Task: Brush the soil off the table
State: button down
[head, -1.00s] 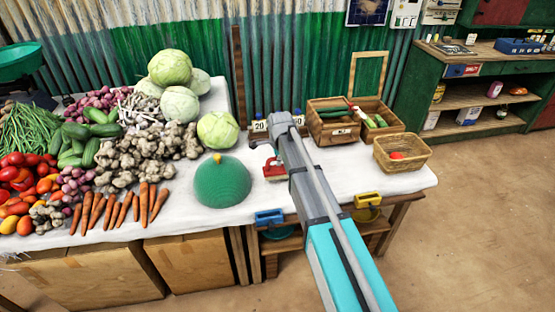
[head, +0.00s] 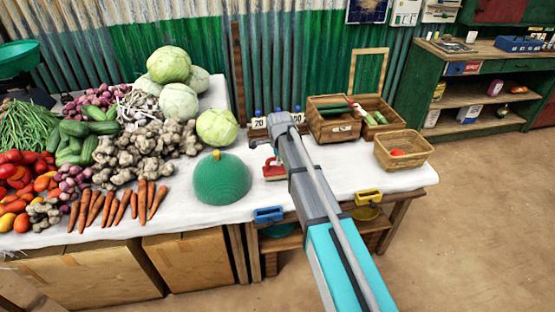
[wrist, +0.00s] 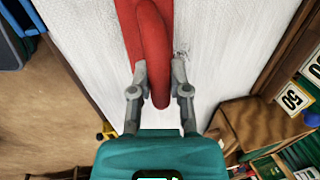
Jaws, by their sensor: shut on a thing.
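A red brush (head: 273,174) is at the white-covered table (head: 330,186), between the green dome and my arm. In the wrist view, its long red handle (wrist: 152,40) runs up the picture. My gripper (wrist: 160,70) is shut on this handle, one finger on each side. In the head view my own arm hides most of the gripper. A few small dark specks (wrist: 181,53) lie on the white cloth beside the right finger; I cannot tell whether they are soil. The brush's bristles are hidden.
A green dome (head: 221,180) stands left of the brush. Vegetables, with a cabbage (head: 217,127) nearest, fill the table's left side. Wooden crates (head: 332,128) and a wicker basket (head: 404,162) stand at the right. Blue (head: 268,215) and yellow (head: 368,198) clips are at the front edge.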

jog(key=shift+f+b, duration=1.1)
dwell(0.5)
jog(key=shift+d, duration=0.1)
jog(key=shift+w+d+r, duration=0.1)
jog(key=shift+w+d, duration=0.2)
jog(key=shift+d, duration=0.6)
jog(key=shift+w+d, duration=0.25)
jog(key=shift+d, duration=0.6)
jog(key=shift+d, duration=0.1)
jog(key=shift+w+d, duration=0.25)
jog(key=shift+d, duration=0.65)
jog(key=shift+w+d, duration=0.25)
jog(key=shift+d, duration=0.6)
jog(key=shift+d, duration=0.15)
jog(key=shift+w+d, duration=0.3)
jog(key=shift+d, duration=0.55)
jog(key=shift+w+d, duration=0.25)
jog(key=shift+d, duration=0.6)
